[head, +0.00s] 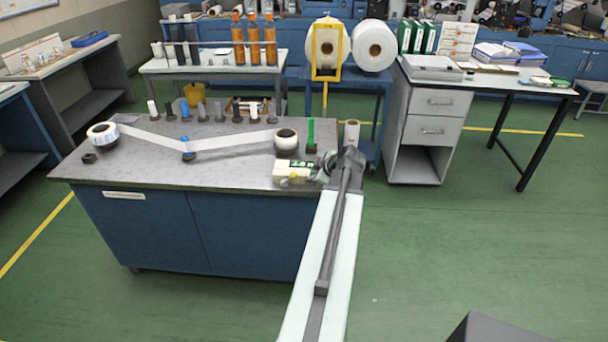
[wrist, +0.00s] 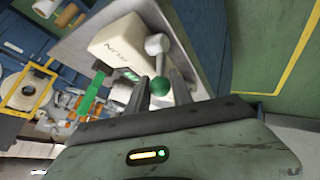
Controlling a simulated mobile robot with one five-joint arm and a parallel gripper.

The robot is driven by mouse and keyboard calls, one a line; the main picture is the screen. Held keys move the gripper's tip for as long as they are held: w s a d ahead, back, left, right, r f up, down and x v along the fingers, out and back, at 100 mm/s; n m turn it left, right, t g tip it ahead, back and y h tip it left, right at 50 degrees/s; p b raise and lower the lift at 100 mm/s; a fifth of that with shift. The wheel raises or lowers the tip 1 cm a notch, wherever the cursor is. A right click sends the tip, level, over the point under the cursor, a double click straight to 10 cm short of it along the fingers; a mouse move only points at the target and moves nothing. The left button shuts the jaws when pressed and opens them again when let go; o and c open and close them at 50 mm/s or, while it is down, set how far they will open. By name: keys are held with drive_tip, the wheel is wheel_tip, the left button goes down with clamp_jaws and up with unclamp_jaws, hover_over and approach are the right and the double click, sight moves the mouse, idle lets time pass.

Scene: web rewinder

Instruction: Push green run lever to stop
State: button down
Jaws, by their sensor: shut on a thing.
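The green run lever shows in the wrist view as a round green knob (wrist: 160,87) on a pale grey arm (wrist: 155,62) beside a cream box marked RUN (wrist: 118,45). My gripper (wrist: 161,80) has one finger on each side of the knob and is shut on it. In the head view the cream control box (head: 284,169) sits at the front right corner of the grey-topped bench (head: 230,180). My gripper (head: 324,168) reaches it from the right. The knob itself cannot be made out there.
A web strip (head: 235,144) runs across the bench to a left roll (head: 102,133). Open green floor (head: 450,240) lies to the right.

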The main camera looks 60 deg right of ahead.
drive_tip(key=shift+s+d, duration=0.2)
drive_tip(key=shift+s, duration=0.4)
drive_tip(key=c, duration=1.1)
unclamp_jaws()
drive_tip(key=shift+c, duration=0.2)
drive_tip(key=shift+r, duration=0.2)
drive_tip(key=p+v, duration=0.5)
drive_tip(key=v, duration=0.2)
drive_tip(key=shift+a, duration=0.2)
